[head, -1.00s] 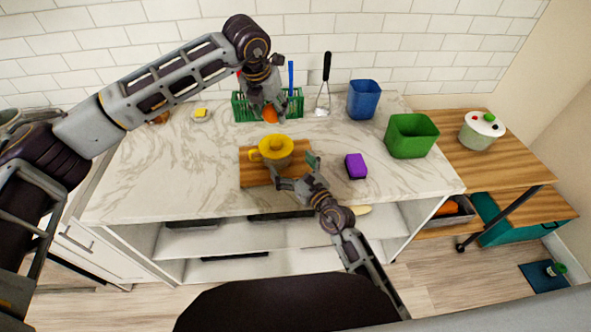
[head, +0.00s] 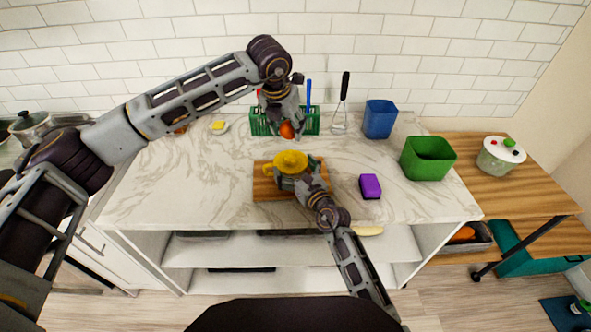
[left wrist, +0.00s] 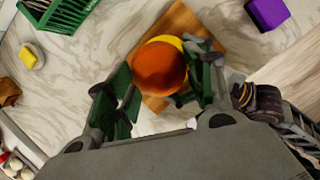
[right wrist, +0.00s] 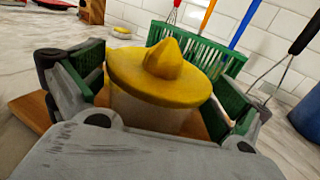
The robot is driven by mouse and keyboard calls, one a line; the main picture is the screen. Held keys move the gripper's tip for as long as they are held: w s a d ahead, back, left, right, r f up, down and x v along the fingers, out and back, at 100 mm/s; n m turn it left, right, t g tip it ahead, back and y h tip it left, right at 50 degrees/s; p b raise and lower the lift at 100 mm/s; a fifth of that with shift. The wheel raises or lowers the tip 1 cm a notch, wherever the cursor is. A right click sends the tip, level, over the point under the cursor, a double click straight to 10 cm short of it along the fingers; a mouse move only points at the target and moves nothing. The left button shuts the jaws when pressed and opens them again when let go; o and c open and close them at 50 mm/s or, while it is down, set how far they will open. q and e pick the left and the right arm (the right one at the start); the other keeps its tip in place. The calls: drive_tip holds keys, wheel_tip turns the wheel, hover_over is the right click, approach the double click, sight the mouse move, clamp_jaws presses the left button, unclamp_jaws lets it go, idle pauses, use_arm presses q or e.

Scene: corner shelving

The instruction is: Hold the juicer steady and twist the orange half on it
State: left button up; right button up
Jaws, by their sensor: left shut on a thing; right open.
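The yellow juicer (head: 289,161) with a pointed cone stands upright on a wooden board (head: 262,190). In the right wrist view the juicer (right wrist: 160,80) sits between the spread fingers of my right gripper (right wrist: 160,105); the gripper is open around its body, and contact cannot be told. My left gripper (head: 287,124) is shut on the orange half (head: 287,131), above and behind the juicer in the head view. In the left wrist view the orange half (left wrist: 160,68) hides most of the juicer. The left gripper's fingers (left wrist: 160,95) are on either side of the orange.
A green basket (head: 262,122) with utensils stands at the back. A blue bin (head: 380,119) and green bin (head: 428,158) stand at the right. A purple block (head: 370,186) lies right of the board. The left of the counter is mostly clear.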

drive_tip(key=c, duration=0.7)
drive_tip(key=shift+c, duration=0.2)
drive_tip(key=o, duration=0.7)
drive_tip(key=shift+o, duration=0.2)
drive_tip(key=c, duration=0.7)
use_arm(q)
drive_tip(key=shift+r, duration=0.1)
